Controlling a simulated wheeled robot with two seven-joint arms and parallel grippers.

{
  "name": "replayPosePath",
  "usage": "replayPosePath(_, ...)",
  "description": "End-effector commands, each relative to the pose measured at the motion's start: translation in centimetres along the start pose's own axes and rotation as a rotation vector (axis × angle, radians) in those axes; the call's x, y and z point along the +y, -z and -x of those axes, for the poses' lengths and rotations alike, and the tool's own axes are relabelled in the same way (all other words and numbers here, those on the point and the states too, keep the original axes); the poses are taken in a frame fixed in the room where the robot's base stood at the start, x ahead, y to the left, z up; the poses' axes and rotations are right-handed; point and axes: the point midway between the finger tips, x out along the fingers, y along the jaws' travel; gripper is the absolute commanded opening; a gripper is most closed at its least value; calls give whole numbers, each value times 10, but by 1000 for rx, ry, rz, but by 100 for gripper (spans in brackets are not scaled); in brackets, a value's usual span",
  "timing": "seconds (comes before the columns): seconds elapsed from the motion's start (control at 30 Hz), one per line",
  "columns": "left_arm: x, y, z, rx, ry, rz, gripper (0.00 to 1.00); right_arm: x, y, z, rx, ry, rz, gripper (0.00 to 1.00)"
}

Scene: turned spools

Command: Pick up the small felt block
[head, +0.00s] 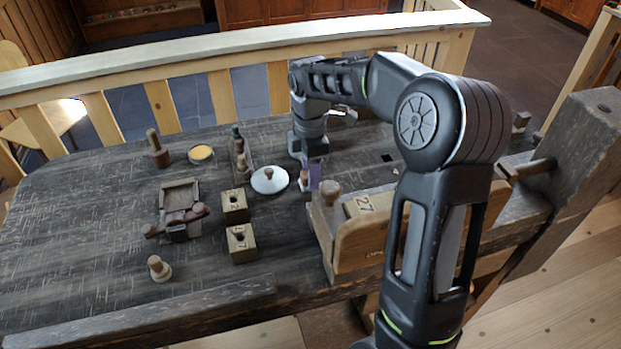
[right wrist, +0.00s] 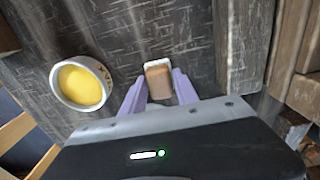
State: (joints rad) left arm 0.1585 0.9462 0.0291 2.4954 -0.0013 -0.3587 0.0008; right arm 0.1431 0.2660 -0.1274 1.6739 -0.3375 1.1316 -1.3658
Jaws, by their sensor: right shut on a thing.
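The small felt block (right wrist: 158,80) shows in the right wrist view as a brown body with a white edge at its far side. It sits between the two pale purple fingers of my right gripper (right wrist: 160,88), which is shut on it. In the head view my right gripper (head: 310,174) points down near the middle of the bench, just right of the white lid. A small brown and white part of the block (head: 303,181) shows beside a finger there. Whether the block touches the bench is hard to tell. My left gripper is not in view.
A white lid with a brown knob (head: 269,181) lies close left of the gripper. The bench's left part is clear.

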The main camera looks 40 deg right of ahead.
Motion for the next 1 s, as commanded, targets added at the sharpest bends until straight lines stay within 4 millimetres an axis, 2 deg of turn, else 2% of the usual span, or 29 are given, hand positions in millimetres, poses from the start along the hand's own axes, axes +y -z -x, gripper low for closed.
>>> replayPosePath(0.03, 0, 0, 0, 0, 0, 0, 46, 0, 0, 0, 0, 0, 0, 15)
replayPosePath(0.2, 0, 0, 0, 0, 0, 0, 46, 0, 0, 0, 0, 0, 0, 1)
replayPosePath(0.57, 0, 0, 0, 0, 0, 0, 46, 0, 0, 4, 0, -1, 0, 0)
replayPosePath(0.77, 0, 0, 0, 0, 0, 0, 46, 1, 0, 28, 1, -4, -1, 0)
replayPosePath(1.0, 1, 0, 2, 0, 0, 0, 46, 1, 1, 76, 2, -4, 0, 0)
